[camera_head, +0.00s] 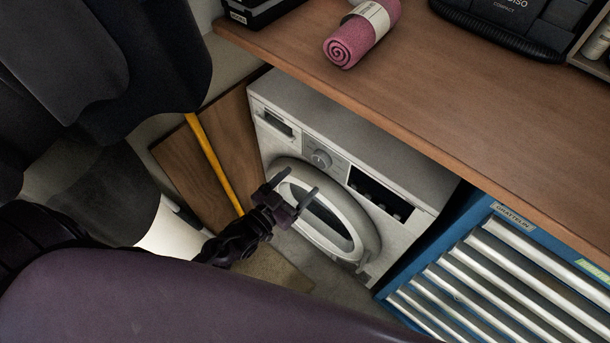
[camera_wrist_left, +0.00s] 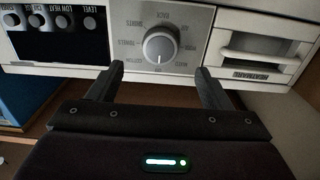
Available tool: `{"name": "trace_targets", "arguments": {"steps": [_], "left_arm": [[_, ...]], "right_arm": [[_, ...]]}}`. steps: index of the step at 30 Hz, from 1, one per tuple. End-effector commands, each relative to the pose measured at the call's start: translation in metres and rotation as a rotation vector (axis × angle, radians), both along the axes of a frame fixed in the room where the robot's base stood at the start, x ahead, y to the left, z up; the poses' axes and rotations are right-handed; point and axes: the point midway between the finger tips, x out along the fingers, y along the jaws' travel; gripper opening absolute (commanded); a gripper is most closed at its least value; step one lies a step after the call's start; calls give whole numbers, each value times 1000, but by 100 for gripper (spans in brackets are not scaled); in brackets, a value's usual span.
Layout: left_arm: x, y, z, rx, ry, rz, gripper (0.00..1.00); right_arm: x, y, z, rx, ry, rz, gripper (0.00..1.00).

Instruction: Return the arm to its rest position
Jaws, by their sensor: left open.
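My left gripper (camera_head: 298,193) is open and empty in front of the white washing machine (camera_head: 412,176) in the head view. In the left wrist view its two dark fingers (camera_wrist_left: 159,80) stand apart, with the machine's round dial (camera_wrist_left: 160,45) between and beyond them. I cannot tell how far the fingertips are from the front panel. The machine's round door (camera_head: 350,219) is below and behind the gripper in the head view. My right gripper is not in view.
A wooden worktop (camera_head: 440,95) overhangs the machine and holds a rolled pink towel (camera_head: 352,48). A blue tool chest (camera_head: 477,222) with several drawers stands at the right. A yellow pole (camera_head: 214,163) leans by a wooden board (camera_head: 185,165) at the left.

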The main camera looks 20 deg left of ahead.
Motion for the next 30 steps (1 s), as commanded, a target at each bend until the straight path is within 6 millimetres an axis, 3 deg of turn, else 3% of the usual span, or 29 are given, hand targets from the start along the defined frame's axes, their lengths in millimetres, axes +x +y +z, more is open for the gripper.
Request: {"name": "trace_targets", "arguments": {"steps": [17,20,23,26,30], "left_arm": [[-3,1,0,0,0,0,72],[-5,3,-8,6,20,5,72],[-11,8,-40,32,101,27,72],[-28,18,-97,82,252,62,72],[-77,33,-192,167,526,111,72]], "right_arm": [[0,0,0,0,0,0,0],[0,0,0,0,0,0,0],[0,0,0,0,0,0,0],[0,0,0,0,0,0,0],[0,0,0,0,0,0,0]]}}
